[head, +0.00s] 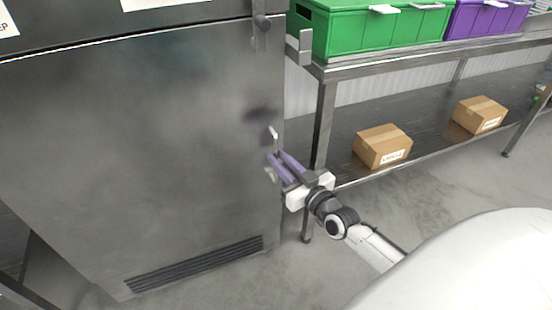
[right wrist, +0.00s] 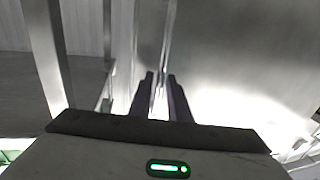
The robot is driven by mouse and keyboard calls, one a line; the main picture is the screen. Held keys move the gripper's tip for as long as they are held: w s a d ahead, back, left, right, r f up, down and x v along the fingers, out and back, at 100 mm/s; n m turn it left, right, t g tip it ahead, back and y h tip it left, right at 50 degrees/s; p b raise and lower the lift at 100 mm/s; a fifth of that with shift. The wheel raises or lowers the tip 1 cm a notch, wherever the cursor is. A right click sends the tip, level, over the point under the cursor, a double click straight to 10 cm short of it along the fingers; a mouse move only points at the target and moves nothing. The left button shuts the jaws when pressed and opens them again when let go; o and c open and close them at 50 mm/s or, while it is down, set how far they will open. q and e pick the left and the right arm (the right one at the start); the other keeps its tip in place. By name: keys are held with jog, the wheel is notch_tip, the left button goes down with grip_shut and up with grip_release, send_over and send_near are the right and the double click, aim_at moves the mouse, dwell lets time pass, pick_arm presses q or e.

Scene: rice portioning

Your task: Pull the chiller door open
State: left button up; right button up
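The chiller door (head: 150,150) is the large grey steel front at the left of the head view; it looks closed. Its short bright upright handle (head: 273,132) is near the door's right edge, with its middle hidden behind my fingers. My right gripper (head: 278,157) is at this handle, its two purple fingers on either side of it with a narrow gap. In the right wrist view the fingers (right wrist: 160,77) flank the bright upright handle bar (right wrist: 160,95) and look shut on it. My left gripper is not in view.
A steel table (head: 400,62) stands right of the chiller, its leg close to my right gripper. It carries a green crate (head: 375,32) and a purple crate (head: 487,20). Two cardboard boxes (head: 382,147) (head: 479,114) sit on its lower shelf. The floor before the door is clear.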

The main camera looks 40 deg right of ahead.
jog(key=shift+w, duration=0.95)
jog(key=shift+c, duration=0.5)
grip_shut()
